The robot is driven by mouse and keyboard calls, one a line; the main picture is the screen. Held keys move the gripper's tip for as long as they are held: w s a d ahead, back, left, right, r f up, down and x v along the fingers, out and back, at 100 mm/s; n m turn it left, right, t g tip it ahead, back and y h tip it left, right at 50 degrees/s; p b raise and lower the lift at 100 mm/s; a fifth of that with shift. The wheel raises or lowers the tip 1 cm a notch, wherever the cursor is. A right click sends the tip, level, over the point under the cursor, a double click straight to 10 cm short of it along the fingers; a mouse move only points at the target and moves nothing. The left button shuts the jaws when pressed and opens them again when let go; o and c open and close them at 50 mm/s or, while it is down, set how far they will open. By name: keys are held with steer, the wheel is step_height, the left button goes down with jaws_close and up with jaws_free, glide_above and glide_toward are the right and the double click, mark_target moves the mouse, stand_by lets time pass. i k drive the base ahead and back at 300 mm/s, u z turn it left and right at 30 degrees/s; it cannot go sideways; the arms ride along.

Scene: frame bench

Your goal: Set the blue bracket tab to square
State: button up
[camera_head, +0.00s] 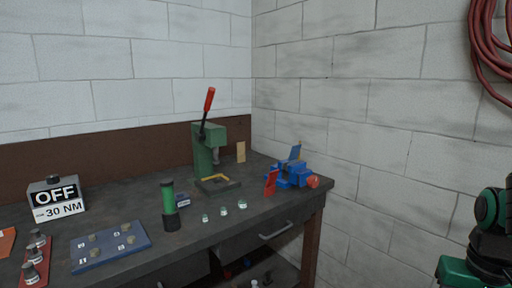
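A blue tab (296,152) stands up at the back of a blue vise-like fixture (290,176) near the right end of the bench. It looks like the bracket tab and leans somewhat to the right at its top; its exact angle is too small to tell. A red tab (271,182) stands at the front left of the fixture, and a red round knob (313,182) is on its right side. Black and green parts of my arm show at the right edge, well apart from the fixture. My gripper's fingertips are not in view.
On the dark bench (255,214) are a green press (208,150) with a red-tipped lever, a green-and-black cylinder (169,205), a blue plate (110,246) with several knobs, and an OFF-marked box (56,200). A red hose (484,45) hangs upper right.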

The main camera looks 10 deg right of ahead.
mark_target(295, 150)
steer(key=z, duration=0.1)
steer(key=i, duration=1.05)
steer(key=z, duration=0.5)
